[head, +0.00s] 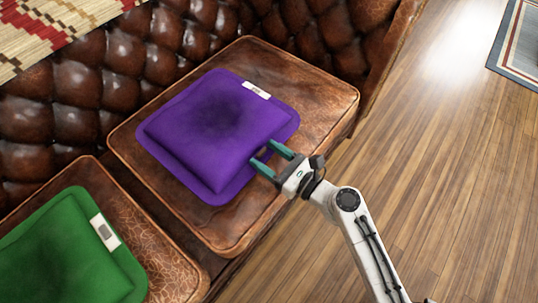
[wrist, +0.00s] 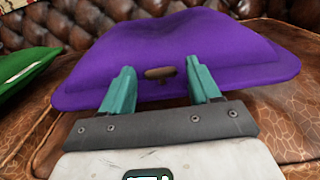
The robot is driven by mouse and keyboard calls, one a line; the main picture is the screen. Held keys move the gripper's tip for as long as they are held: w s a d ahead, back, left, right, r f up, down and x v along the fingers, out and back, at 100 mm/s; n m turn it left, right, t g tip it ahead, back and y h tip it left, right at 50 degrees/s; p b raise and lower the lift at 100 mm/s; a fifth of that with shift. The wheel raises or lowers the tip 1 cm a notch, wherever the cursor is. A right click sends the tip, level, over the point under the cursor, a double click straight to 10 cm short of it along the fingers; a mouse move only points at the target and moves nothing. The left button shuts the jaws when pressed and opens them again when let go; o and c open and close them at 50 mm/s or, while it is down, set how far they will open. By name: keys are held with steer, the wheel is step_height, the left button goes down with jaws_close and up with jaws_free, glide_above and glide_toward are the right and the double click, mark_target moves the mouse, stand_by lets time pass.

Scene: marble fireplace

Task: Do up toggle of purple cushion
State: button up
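The purple cushion (head: 215,125) lies flat on the brown leather seat, and its near edge fills much of the wrist view (wrist: 215,45). A small brown toggle (wrist: 160,73) sits on that edge, lying crosswise, with a dark spot just below it. I cannot tell whether it is through a loop. My gripper (head: 261,152) is at the cushion's lower right edge. In the wrist view my gripper (wrist: 160,72) is open, with one teal finger on each side of the toggle and a gap to both. Nothing is held. The fingertips' contact with the cushion is unclear.
A green cushion (head: 65,255) with a white label lies on the neighbouring seat at lower left. The purple cushion has a white label (head: 256,90) at its far right edge. The tufted sofa back (head: 125,60) rises behind. The wooden floor (head: 450,160) at right is clear.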

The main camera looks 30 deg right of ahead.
steer(key=c, duration=0.9)
steer(key=shift+w+d+n+g+y, duration=0.15)
steer(key=shift+n+g+y, duration=0.2)
steer(key=shift+n+y, duration=0.35)
steer(key=shift+d+n+g+y, duration=0.1)
steer(key=shift+n+g+y, duration=0.3)
steer(key=shift+y, duration=0.5)
steer(key=shift+n+g+y+p, duration=0.3)
steer(key=shift+n+g+y, duration=0.1)
steer(key=shift+y, duration=0.1)
steer(key=shift+f, duration=0.1)
steer(key=o, duration=1)
steer(key=shift+o, duration=0.2)
steer(key=shift+d, duration=0.1)
steer(key=p+v, duration=0.2)
steer(key=v, duration=0.9)
